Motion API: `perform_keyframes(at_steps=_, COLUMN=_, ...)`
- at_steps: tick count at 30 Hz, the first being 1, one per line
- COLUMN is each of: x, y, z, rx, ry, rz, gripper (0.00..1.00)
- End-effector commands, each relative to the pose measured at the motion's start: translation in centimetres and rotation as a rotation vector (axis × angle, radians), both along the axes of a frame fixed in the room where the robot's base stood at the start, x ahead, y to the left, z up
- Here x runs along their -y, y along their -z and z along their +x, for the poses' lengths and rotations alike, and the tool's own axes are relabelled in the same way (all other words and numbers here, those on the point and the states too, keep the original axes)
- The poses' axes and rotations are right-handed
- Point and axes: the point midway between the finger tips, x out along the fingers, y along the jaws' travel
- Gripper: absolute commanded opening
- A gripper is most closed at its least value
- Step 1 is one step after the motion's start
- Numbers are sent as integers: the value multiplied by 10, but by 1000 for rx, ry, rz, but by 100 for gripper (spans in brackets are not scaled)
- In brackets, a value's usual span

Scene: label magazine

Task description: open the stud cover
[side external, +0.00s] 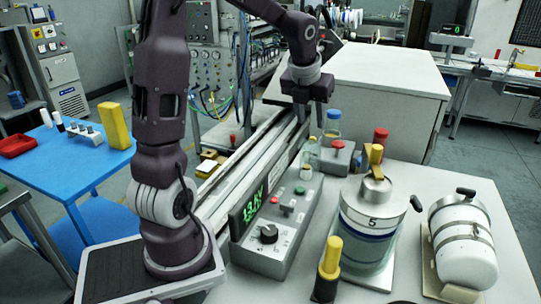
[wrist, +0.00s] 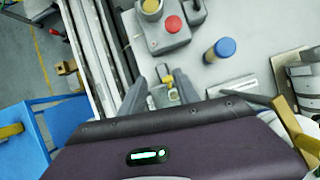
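I cannot tell for certain which thing is the stud cover. My gripper (wrist: 161,90) is open in the wrist view, its two grey fingers apart. Between and below the fingers shows a small grey and white piece with a yellow top (wrist: 168,78); whether the fingers touch it is unclear. In the side external view my gripper (side external: 319,112) points down over the back of the bench, above a small grey box with a red button (side external: 338,147). That box with its red button (wrist: 174,24) is ahead of the fingers in the wrist view.
A blue-capped jar (wrist: 225,47) stands right of the box. A control box with a green display (side external: 252,204) lies nearer the arm.

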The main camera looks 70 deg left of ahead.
Motion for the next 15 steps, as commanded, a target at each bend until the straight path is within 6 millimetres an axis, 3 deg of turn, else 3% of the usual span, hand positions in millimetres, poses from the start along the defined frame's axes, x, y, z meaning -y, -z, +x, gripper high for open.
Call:
perform_keyframes(at_steps=5, x=-18, y=27, z=26, rx=-3, ry=0, rz=-3, gripper=38)
perform_keyframes(at_steps=7, x=-16, y=39, z=23, rx=7, ry=2, rz=6, gripper=38)
perform_keyframes(at_steps=11, x=-3, y=31, z=13, rx=119, ry=9, rz=120, gripper=38)
perform_keyframes(at_steps=15, x=19, y=28, z=-11, rx=133, ry=6, rz=130, gripper=38)
